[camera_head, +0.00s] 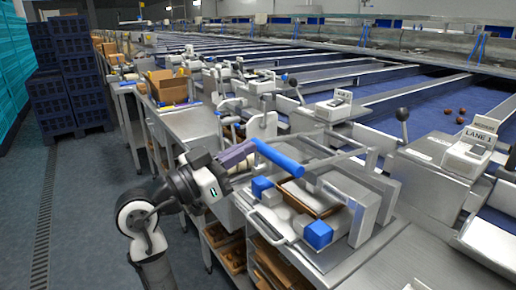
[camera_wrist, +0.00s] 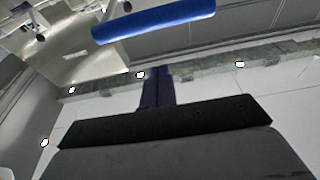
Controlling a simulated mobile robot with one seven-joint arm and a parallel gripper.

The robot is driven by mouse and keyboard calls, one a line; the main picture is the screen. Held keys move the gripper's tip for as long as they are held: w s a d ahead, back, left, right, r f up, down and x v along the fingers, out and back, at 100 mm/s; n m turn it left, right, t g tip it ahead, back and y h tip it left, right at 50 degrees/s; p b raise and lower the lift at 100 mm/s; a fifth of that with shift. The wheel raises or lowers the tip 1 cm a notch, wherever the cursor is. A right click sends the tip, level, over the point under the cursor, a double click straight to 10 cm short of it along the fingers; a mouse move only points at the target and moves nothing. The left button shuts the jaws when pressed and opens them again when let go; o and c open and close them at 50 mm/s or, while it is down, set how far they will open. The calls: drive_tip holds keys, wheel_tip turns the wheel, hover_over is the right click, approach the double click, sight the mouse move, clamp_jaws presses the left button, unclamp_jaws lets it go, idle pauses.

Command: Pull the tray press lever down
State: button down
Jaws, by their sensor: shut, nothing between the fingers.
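The tray press (camera_head: 372,207) stands on the metal bench in front of me. Its lever has a blue handle (camera_head: 278,157) on grey metal arms, raised above the press bed. The handle also shows at the top of the wrist view (camera_wrist: 153,20). My gripper (camera_head: 252,147) is shut and empty, at the left end of the handle in the head view. In the wrist view its closed fingers (camera_wrist: 157,78) point toward the handle, with a small gap in the picture; I cannot tell whether they touch. A brown-edged tray (camera_head: 327,209) lies in the press under the lever.
Blue blocks (camera_head: 318,234) sit at the press bed's corners. To the right is a lane station with a "LANE 1" sign (camera_head: 480,134) and a black-knobbed lever (camera_head: 402,115). Blue crates (camera_head: 68,85) are stacked at the left. The aisle floor is clear.

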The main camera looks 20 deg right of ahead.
drive_tip(key=v, duration=0.4)
drive_tip(key=shift+s+a+b, duration=0.15)
drive_tip(key=shift+b, duration=0.2)
